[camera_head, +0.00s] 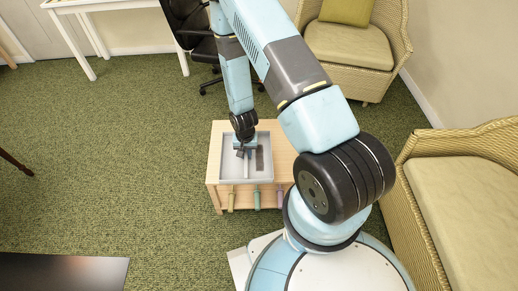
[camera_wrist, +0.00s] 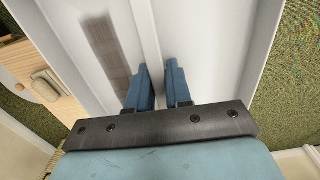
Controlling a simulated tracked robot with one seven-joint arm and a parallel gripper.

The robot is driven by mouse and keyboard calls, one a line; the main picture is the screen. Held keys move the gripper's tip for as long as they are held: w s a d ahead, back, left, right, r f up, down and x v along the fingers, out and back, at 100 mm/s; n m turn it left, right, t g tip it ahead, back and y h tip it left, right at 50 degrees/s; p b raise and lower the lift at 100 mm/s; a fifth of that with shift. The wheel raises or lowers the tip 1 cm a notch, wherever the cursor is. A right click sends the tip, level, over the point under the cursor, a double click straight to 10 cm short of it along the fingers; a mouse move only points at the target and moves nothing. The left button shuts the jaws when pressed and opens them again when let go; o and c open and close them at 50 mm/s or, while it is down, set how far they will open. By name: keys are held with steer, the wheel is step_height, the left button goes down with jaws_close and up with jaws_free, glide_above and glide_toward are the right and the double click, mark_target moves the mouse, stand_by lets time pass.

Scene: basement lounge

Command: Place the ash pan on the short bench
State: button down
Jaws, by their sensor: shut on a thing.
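The ash pan (camera_head: 229,172) appears as a pale grey, shallow tray with raised walls and a ridge down its middle. It lies at the top of a low wooden bench (camera_head: 283,150); I cannot tell whether its underside touches the wood. My gripper (camera_head: 244,151) points down into the tray and is shut on its middle ridge. In the wrist view the blue fingers (camera_wrist: 157,72) stand on either side of that pale ridge, and the pan floor (camera_wrist: 205,45) spreads around them. A dark grey strip (camera_wrist: 106,48) shows on the pan floor.
Several coloured handles (camera_head: 255,199) stick out along the bench's front. A wicker armchair (camera_head: 455,190) stands at the right and another (camera_head: 350,45) behind. A black office chair (camera_head: 192,35) is at the back. A dark tabletop (camera_head: 60,272) is at lower left. The green carpet (camera_head: 120,150) is clear.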

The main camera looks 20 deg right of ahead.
steer(key=w+d, duration=0.1)
steer(key=w+d+f, duration=0.1)
steer(key=w, duration=0.1)
steer(key=w+d+f, duration=0.1)
steer(key=shift+w+f, duration=0.25)
steer(key=shift+w, duration=0.05)
steer(key=w+f, duration=0.1)
steer(key=w+d+f, duration=0.1)
steer(key=f, duration=0.1)
steer(key=w+d+f, duration=0.1)
steer(key=shift+w+f, duration=0.25)
steer(key=shift+f, duration=0.1)
steer(key=shift+w+d+f, duration=0.4)
steer(key=shift+w+f, duration=0.2)
steer(key=shift+f, duration=1.65)
steer(key=c, duration=1)
jaws_free()
steer(key=shift+c, duration=0.2)
